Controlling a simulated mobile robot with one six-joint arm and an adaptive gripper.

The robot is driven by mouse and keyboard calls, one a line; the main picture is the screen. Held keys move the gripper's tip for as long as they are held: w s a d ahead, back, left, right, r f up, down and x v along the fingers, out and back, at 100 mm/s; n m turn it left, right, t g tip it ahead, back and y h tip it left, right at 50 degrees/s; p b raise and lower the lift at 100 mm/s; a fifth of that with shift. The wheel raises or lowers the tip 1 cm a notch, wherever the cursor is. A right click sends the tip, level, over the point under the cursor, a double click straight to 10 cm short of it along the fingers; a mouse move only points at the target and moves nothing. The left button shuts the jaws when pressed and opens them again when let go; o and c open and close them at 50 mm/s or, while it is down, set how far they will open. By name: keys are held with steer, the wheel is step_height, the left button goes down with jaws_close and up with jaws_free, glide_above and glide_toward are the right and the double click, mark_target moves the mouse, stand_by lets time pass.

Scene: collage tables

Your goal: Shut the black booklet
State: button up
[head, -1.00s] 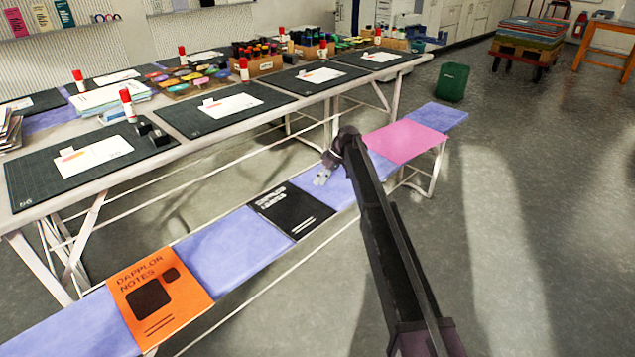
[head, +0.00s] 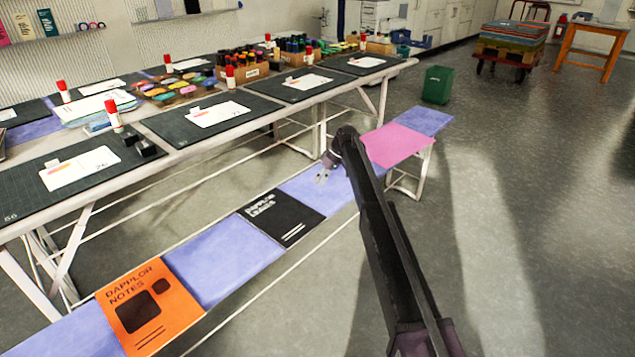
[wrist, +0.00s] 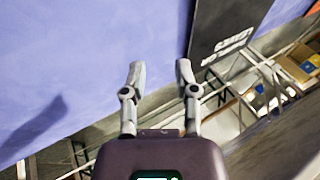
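The black booklet (head: 281,217) lies flat on the low bench, cover up with pale lettering, and looks closed. It lies between two bare lilac stretches. In the wrist view part of the black booklet (wrist: 228,22) shows at the upper right, past the right finger. My gripper (head: 322,178) is over the lilac stretch to the right of the booklet, apart from it. In the wrist view my gripper (wrist: 160,68) has its two fingers spread with nothing between them.
An orange booklet (head: 150,306) lies on the same bench at the lower left. A pink sheet (head: 396,145) lies farther right. A long table (head: 215,138) with dark mats, glue sticks and boxes runs behind the bench. A green bin (head: 437,84) stands on open floor.

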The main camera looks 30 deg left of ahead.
steer(key=shift+w+d+r+p, duration=0.15)
steer(key=shift+w+d, duration=0.3)
steer(key=shift+w, duration=0.4)
steer(key=shift+w+d+r+p, duration=0.2)
steer(key=shift+w+d, duration=0.3)
steer(key=shift+w, duration=0.4)
steer(key=shift+w+d+r+p, duration=0.15)
steer(key=shift+w+d, duration=0.3)
steer(key=shift+w, duration=0.4)
steer(key=shift+d, duration=0.1)
steer(key=s+d+f+m+t, duration=0.15)
steer(key=s+d, duration=0.35)
steer(key=d, duration=0.7)
steer(key=s+d+r+m+h, duration=0.1)
steer(key=s+d+m, duration=0.25)
steer(key=d, duration=0.85)
steer(key=s+d+f+m+t, duration=0.15)
steer(key=s+d, duration=0.45)
steer(key=d, duration=0.6)
steer(key=s+d+m+t+h, duration=0.25)
steer(key=s+d+m, duration=0.55)
steer(key=s+d, duration=1.55)
step_height(320, 180, up, 38)
steer(key=w+p, duration=0.1)
steer(key=p, duration=3.8)
steer(key=shift+d+r+g, duration=0.15)
steer(key=shift+d+g, duration=0.2)
steer(key=shift+g, duration=0.1)
